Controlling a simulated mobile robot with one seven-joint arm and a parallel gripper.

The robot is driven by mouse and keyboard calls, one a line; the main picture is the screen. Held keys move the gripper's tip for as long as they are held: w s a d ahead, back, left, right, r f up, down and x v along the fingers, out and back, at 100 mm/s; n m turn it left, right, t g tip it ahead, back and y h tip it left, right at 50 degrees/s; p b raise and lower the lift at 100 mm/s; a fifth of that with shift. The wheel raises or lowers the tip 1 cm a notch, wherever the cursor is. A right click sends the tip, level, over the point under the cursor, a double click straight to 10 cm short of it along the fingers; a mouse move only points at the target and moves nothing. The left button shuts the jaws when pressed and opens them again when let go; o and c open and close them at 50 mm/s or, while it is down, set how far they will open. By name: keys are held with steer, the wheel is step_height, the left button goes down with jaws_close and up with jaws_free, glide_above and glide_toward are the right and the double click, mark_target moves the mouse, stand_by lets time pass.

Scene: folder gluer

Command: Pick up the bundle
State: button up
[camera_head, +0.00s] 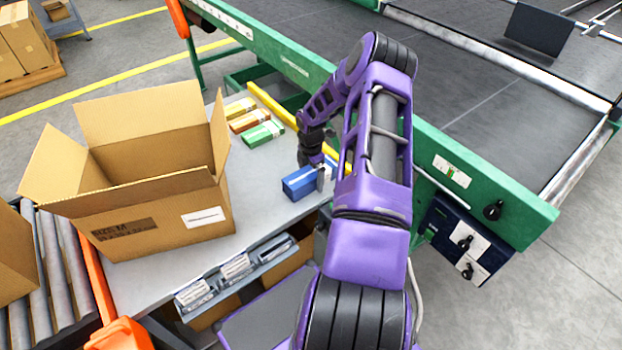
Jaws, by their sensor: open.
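A blue bundle (303,184) lies on the grey table (262,205), near its right end. My gripper (321,178) points down at the right end of the blue bundle. It is open; a finger shows against that end, but I cannot tell whether it touches. The other finger is hidden by the bundle or my arm. Further back on the table lie a green bundle (262,134), an orange bundle (249,120) and a yellow bundle (239,108) in a row, apart from my gripper.
An open, empty-looking cardboard box (160,222) stands on the left of the table. A yellow rail (272,106) runs along the table's far edge, beside the green-framed conveyor (300,68). A rack with small packs (236,266) hangs at the front edge.

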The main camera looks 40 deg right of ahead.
mark_target(311, 172)
jaws_close()
steer(key=shift+r, duration=0.1)
stand_by(0.4)
steer(key=shift+r, duration=0.1)
step_height(311, 172, up, 9)
steer(key=shift+r+p, duration=0.1)
steer(key=shift+p, duration=0.45)
steer(key=shift+r, duration=0.3)
